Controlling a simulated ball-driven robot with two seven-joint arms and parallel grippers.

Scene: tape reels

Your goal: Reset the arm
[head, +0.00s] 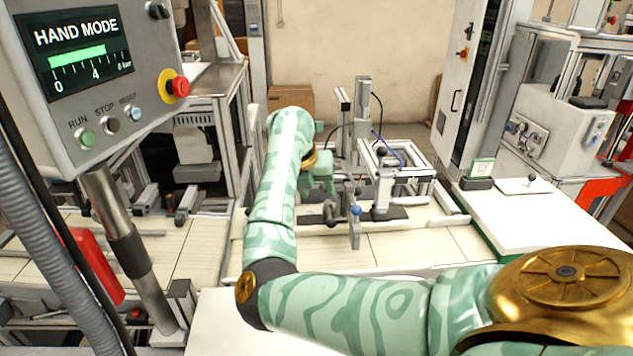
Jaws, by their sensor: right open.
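My right arm, patterned in green with gold joints, comes in from the lower right. It bends at a dark elbow near the lower middle and reaches away over the workbench (400,250). Its wrist is folded down by the machine fixture. My right gripper (340,213) is open in front of the fixture and looks empty. Its fingertips are small and partly mixed with the grey metal parts behind, so contact cannot be told. My left gripper is not in view.
A grey control panel (90,80) reading HAND MODE stands close at the left on a metal post (115,225). The metal fixture (385,180) stands beyond the wrist. A white tabletop (530,215) at the right is mostly clear. A cardboard box (290,98) is at the back.

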